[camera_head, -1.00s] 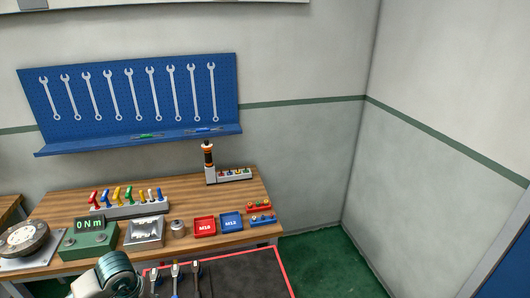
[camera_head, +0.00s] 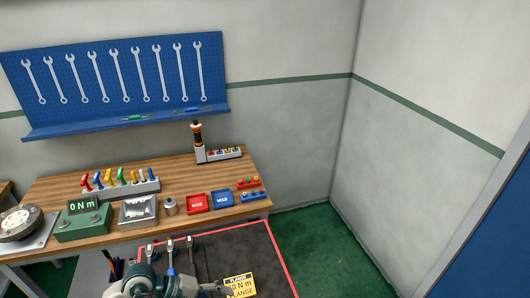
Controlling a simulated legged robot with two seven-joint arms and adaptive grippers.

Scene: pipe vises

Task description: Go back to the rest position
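One of my arms, white and teal, shows at the bottom edge, left of centre, over the near edge of the dark mat (camera_head: 225,258). My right gripper is not in view.
The wooden bench (camera_head: 185,170) carries a green 0 N m display box (camera_head: 83,222), a metal block (camera_head: 138,211), red (camera_head: 197,203) and blue (camera_head: 222,199) trays and coloured-handled tools. Several wrenches hang on the blue pegboard (camera_head: 115,85). Green floor (camera_head: 310,235) at right is clear.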

